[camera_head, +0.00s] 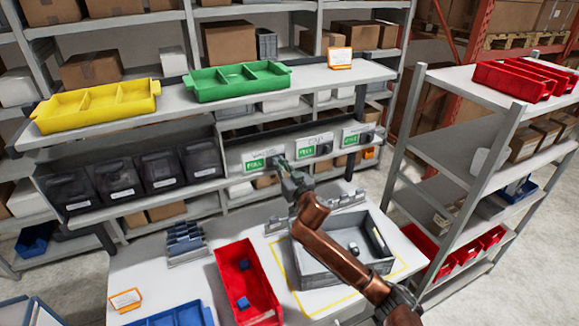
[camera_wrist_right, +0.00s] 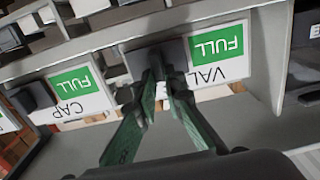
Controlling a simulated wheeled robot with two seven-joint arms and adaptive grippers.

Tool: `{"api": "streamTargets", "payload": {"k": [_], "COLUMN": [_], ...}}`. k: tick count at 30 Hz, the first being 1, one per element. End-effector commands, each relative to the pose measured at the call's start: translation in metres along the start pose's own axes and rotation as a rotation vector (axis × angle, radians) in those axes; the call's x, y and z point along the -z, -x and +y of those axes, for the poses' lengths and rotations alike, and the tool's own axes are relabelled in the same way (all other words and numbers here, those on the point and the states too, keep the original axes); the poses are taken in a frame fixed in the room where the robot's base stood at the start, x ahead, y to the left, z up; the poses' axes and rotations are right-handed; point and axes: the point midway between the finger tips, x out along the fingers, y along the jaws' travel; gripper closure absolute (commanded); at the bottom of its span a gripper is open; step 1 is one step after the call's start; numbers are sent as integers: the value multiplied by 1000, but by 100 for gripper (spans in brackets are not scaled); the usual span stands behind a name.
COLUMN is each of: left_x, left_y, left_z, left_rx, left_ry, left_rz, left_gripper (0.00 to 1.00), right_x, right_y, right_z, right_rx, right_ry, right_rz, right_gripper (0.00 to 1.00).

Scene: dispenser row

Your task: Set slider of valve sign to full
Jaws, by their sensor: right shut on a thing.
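The valve sign (camera_head: 248,152) is the leftmost of three white signs on the front of the shelf; it also shows upside down in the wrist view (camera_wrist_right: 203,76). Its green FULL field (camera_wrist_right: 216,42) is uncovered. Its dark grey slider (camera_wrist_right: 152,58) stands beside the green field, on the side towards the CAP sign. My right gripper (camera_head: 281,163) reaches up to the sign, and its green fingers (camera_wrist_right: 160,80) are shut on the slider. The fingers hide part of the slider and of the word on the sign. My left gripper is in neither view.
The CAP sign (camera_head: 316,143) and a third sign (camera_head: 354,137) sit to the right, both showing green. Dark bins (camera_head: 120,181) stand left of the signs. Below are a red tray (camera_head: 262,277) and a grey crate (camera_head: 316,272). Yellow and green trays (camera_head: 240,92) stand above.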

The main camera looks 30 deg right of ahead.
Motion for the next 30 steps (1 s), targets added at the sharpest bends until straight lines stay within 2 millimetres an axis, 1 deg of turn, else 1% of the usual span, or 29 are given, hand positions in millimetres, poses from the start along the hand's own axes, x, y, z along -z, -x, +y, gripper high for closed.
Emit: {"api": "streamTargets", "payload": {"k": [2, 5, 10, 11, 15, 18, 23, 26, 30], "left_x": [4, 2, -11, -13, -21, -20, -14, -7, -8], "left_y": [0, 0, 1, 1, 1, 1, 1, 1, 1], "left_z": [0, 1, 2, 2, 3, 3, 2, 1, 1], "left_rx": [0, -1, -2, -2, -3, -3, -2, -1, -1], "left_ry": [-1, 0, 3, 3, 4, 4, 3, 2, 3], "left_rz": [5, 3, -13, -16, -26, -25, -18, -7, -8], "left_gripper": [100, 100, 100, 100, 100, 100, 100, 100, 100], "right_x": [-1, -2, -1, -1, -1, -1, -1, -1, -1], "right_y": [-4, -5, -4, -4, -4, -4, -4, -3, 5], "right_z": [-3, -3, -2, -2, -1, -1, -2, -2, -2], "right_rx": [8, 10, 8, 7, 6, 7, 8, 8, 9], "right_ry": [0, 0, 0, 0, 1, 0, 0, 0, -1], "right_rz": [-2, -2, -2, -2, -2, -1, -1, -1, -1], "right_gripper": [100, 100, 100, 90, 80, 73, 72, 72, 72]}}
